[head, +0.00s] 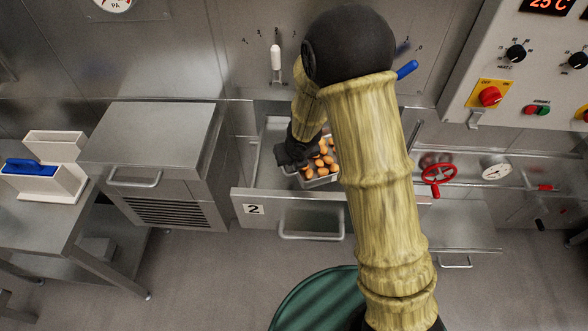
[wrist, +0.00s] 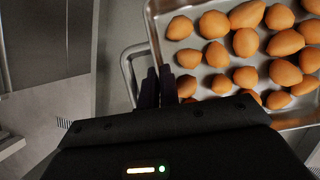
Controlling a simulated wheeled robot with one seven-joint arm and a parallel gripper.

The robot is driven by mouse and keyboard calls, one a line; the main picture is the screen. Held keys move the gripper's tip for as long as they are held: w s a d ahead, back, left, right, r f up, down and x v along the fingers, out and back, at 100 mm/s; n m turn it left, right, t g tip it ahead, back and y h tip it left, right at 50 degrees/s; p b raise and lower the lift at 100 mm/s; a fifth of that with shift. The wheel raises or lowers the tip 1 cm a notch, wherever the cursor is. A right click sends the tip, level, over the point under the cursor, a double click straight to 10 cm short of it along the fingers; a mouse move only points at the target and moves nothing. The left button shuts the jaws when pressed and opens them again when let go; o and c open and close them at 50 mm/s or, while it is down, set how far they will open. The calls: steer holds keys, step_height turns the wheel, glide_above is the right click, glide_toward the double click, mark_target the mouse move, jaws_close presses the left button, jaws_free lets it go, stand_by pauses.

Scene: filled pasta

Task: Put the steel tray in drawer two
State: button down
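The steel tray (head: 322,182) holds several orange-brown filled pasta pieces. In the head view it is over the open drawer two (head: 262,196), near its front panel; I cannot tell whether it rests on the drawer floor. My arm hides its right side. My gripper (head: 291,154) is at the tray's left edge. In the wrist view its two dark fingers (wrist: 159,88) are close together at the tray's rim (wrist: 154,35), with the rim running between them. The tray runs out of that view at the right.
Drawer two's front carries a label "2" (head: 254,209) and a handle (head: 311,236). A steel cabinet (head: 155,130) stands left of it. A red valve wheel (head: 438,174) is at the right. A green round object (head: 318,300) is below, partly behind my arm.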

steer(key=shift+r, duration=0.1)
steer(key=shift+f+b, duration=0.7)
steer(key=shift+f, duration=1.4)
steer(key=shift+f, duration=0.15)
steer(key=c, duration=1.6)
jaws_free()
steer(key=shift+c, duration=0.2)
